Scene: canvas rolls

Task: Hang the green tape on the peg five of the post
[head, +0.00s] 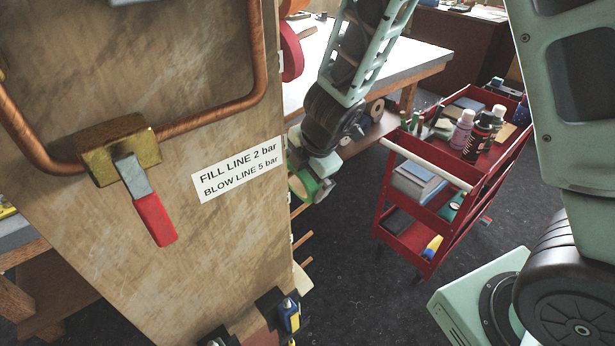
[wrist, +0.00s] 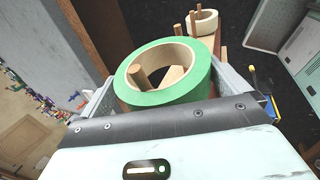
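The green tape (wrist: 160,97) is a ring with a pale inner core, between the two grey fingers of my gripper (wrist: 163,74) in the wrist view. The fingers press on its opposite sides. In the head view the tape (head: 297,187) is at my gripper (head: 312,178), beside the right edge of the wooden board. A wooden peg (wrist: 138,78) shows inside the ring's hole; I cannot tell whether it passes through. More pegs (head: 301,239) stick out below in the head view. The post is mostly hidden behind the board, and I cannot tell which peg is five.
A cream roll (wrist: 203,22) sits around a peg farther off in the wrist view. The plywood board (head: 230,130) with copper pipe (head: 210,118) and red-handled valve (head: 153,218) blocks the left. A red cart (head: 411,231) with bottles stands right, over dark floor.

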